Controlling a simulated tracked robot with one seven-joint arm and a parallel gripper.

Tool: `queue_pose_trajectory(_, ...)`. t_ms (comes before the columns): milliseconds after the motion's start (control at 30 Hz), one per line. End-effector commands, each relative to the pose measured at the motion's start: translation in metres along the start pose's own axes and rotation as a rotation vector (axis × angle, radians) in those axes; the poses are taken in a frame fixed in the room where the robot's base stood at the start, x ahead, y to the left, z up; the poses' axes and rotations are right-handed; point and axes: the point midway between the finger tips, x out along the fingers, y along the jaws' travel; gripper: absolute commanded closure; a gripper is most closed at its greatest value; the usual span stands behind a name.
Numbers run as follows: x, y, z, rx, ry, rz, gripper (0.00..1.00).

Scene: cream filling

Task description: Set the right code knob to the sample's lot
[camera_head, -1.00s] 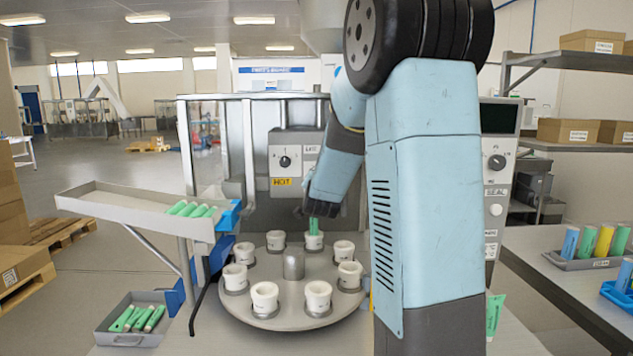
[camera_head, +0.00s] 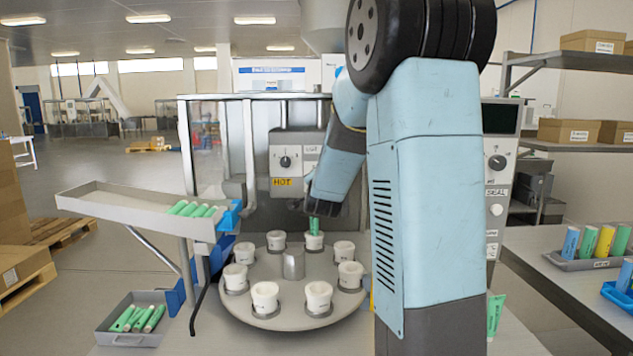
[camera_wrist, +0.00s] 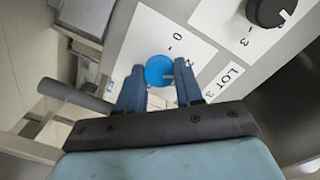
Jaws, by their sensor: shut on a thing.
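In the wrist view, a round blue knob (camera_wrist: 158,67) sits on a white dial plate marked "0" on a grey panel. My gripper (camera_wrist: 159,77) is shut on the blue knob, one blue finger on each side. Its pointer direction is unclear. Above right is a black knob (camera_wrist: 270,10) with a white pointer, on another white plate marked "3". A label reading "LOT 3" (camera_wrist: 228,82) is beside the blue knob. In the head view, my arm covers part of the machine, and I cannot make out the fingers or the blue knob.
A round turntable (camera_head: 248,312) carries several white cups in front of the machine. A green tube (camera_head: 313,223) stands at the rear cup. A sloped tray (camera_head: 120,207) with green tubes is at left, and a grey bin (camera_head: 122,340) below it.

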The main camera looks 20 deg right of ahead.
Motion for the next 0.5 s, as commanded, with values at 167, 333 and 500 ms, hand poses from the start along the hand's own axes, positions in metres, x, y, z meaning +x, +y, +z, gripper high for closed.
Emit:
queue_pose_trajectory(167, 0.0007, -0.0036, 0.0012, -0.001, -0.002, -0.007, 0.62)
queue_pose_trajectory(333, 0.0005, -0.0020, 0.0004, -0.001, -0.001, -0.004, 0.45)
queue_pose_trajectory(500, 0.0004, -0.0008, -0.0001, -0.001, 0.000, -0.002, 0.39)
